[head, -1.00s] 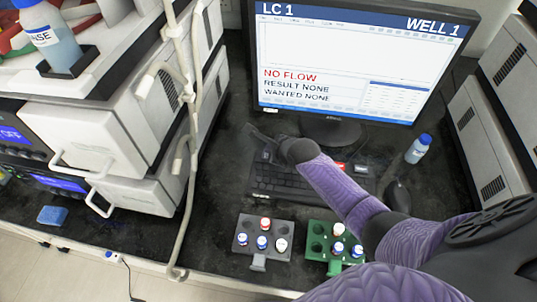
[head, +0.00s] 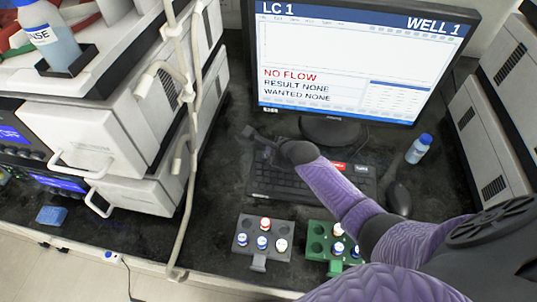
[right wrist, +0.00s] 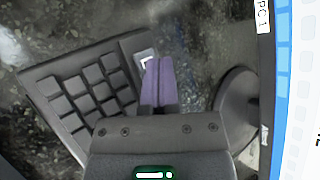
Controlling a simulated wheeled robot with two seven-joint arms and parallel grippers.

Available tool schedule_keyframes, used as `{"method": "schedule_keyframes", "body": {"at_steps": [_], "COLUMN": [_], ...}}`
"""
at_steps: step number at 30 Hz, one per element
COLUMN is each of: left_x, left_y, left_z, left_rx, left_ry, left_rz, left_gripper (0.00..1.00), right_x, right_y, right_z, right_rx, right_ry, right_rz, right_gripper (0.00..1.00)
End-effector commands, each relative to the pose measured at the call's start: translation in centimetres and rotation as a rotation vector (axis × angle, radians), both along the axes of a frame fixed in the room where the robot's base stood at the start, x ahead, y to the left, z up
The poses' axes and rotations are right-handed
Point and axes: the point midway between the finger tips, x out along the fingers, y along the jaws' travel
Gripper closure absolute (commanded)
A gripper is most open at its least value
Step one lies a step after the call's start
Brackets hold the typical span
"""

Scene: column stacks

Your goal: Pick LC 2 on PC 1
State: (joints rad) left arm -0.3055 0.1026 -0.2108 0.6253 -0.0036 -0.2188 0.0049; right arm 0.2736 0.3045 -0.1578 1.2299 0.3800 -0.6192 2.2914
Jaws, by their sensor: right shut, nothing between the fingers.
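The PC 1 monitor (head: 350,60) stands at the back centre of the head view, its screen reading LC 1, WELL 1, NO FLOW, RESULT NONE and WANTED NONE. Its edge, labelled PC 1, also shows at the right of the right wrist view (right wrist: 263,70). The black keyboard (head: 275,186) lies in front of it, partly hidden by my right arm. My right gripper (head: 256,137) is over the keyboard's far left end. In the right wrist view its shut, empty purple fingers (right wrist: 157,75) overlap a pale-marked key (right wrist: 145,58); contact cannot be told. My left gripper is out of view.
A grey vial rack (head: 243,262) and a green vial rack (head: 316,250) stand near the bench's front edge. A mouse (head: 398,198) and a blue-capped bottle (head: 418,150) are at right. Instruments (head: 90,140) and hanging tubing (head: 192,120) border the left.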

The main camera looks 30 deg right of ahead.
Motion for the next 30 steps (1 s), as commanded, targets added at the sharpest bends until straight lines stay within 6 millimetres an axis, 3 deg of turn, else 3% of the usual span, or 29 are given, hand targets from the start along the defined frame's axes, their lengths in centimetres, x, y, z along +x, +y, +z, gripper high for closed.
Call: {"method": "schedule_keyframes", "body": {"at_steps": [18,30], "left_x": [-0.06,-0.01], "left_y": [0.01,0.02], "left_z": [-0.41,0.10], "left_rx": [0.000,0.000], "left_ry": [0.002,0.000], "left_rz": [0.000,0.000], "left_gripper": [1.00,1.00], "right_x": [0.00,0.00], "right_y": [0.01,-0.01], "right_z": [-0.78,-0.29], "right_rx": [0.001,0.000], "right_ry": [0.000,0.000], "right_rz": [-0.001,0.000], "right_gripper": [1.00,1.00]}}
